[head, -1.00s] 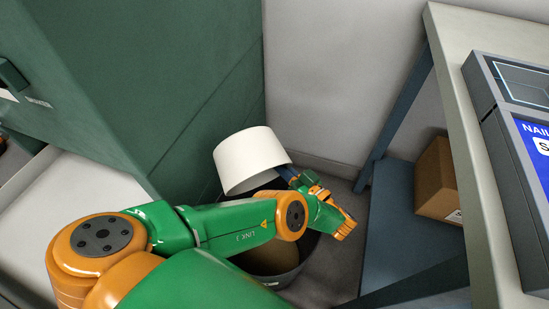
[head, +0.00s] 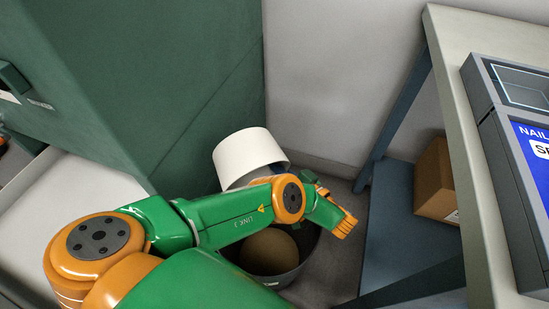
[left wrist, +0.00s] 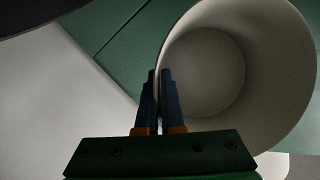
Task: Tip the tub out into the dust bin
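The white tub (head: 247,150) is tilted far over above the dust bin in the head view, its mouth facing down. In the left wrist view I look into the tub (left wrist: 275,75), and its inside looks bare. My left gripper (left wrist: 158,85) is shut on the tub's wall at the rim. In the head view my arm hides most of that grip. The dark grey dust bin (head: 291,277) stands on the floor below, partly behind my arm. A rounded brown mass (head: 270,251) shows inside the bin. My right gripper is out of view.
A tall green cabinet (head: 170,90) stands close to the left of the tub, with a pale wall (head: 335,70) behind. To the right is a bench (head: 462,130) with a blue lower shelf (head: 395,225) holding a cardboard box (head: 435,190).

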